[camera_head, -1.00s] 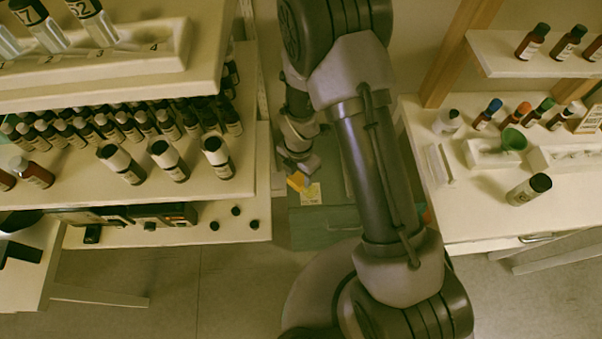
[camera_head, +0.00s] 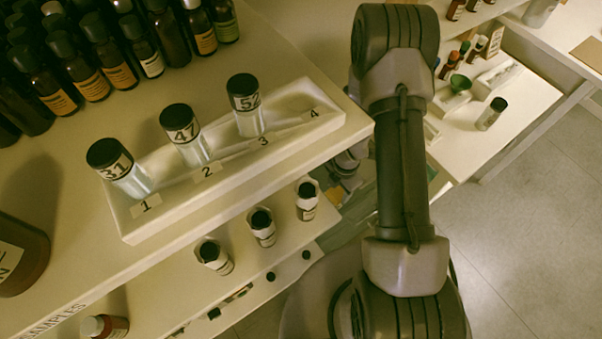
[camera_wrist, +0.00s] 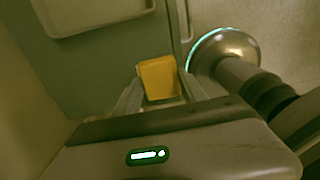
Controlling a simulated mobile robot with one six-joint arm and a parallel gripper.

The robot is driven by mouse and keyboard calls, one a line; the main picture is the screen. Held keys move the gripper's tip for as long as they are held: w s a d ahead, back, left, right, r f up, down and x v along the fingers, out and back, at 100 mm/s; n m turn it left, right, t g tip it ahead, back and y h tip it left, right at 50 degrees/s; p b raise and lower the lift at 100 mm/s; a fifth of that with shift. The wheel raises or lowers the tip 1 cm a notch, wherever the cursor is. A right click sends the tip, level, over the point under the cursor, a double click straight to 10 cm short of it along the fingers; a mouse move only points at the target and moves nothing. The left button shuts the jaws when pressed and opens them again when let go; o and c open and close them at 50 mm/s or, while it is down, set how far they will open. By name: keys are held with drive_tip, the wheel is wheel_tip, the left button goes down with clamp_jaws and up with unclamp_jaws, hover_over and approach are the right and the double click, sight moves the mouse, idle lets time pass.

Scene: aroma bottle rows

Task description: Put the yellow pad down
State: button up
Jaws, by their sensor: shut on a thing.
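The yellow pad (camera_wrist: 159,79) is held between the two fingers of my gripper (camera_wrist: 159,92) in the wrist view. It shows as a small square, and the fingers press on its left and right sides. Beyond it is a grey-green surface (camera_wrist: 105,65), but I cannot tell how far below the pad it lies.
A shelf on the left bears a white rack (camera_head: 125,225) with vials labelled 31, 47 and 52; slot 4 is empty. Dark bottles (camera_head: 95,45) crowd behind it. Several vials (camera_head: 262,226) stand on a lower shelf. A side table (camera_head: 515,125) with small bottles is at right.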

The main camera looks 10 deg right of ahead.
drive_tip(key=shift+f, duration=0.1)
drive_tip(key=w+a+b, duration=0.1)
drive_tip(key=w+a, duration=0.1)
drive_tip(key=w, duration=0.2)
drive_tip(key=w+a+f+b, duration=0.1)
drive_tip(key=w+a, duration=0.1)
drive_tip(key=w, duration=0.3)
drive_tip(key=w+a+b, duration=0.2)
drive_tip(key=w, duration=0.2)
drive_tip(key=shift+w+a+f, duration=0.3)
drive_tip(key=shift+a+f, duration=0.05)
drive_tip(key=shift+a, duration=0.05)
wheel_tip(320, 180, down, 4)
drive_tip(key=shift+r+b, duration=0.15)
drive_tip(key=shift+b, duration=0.85)
drive_tip(key=shift+r, duration=0.2)
drive_tip(key=shift+f, duration=0.1)
drive_tip(key=o, duration=0.9)
drive_tip(key=shift+f, duration=0.1)
drive_tip(key=o, duration=0.4)
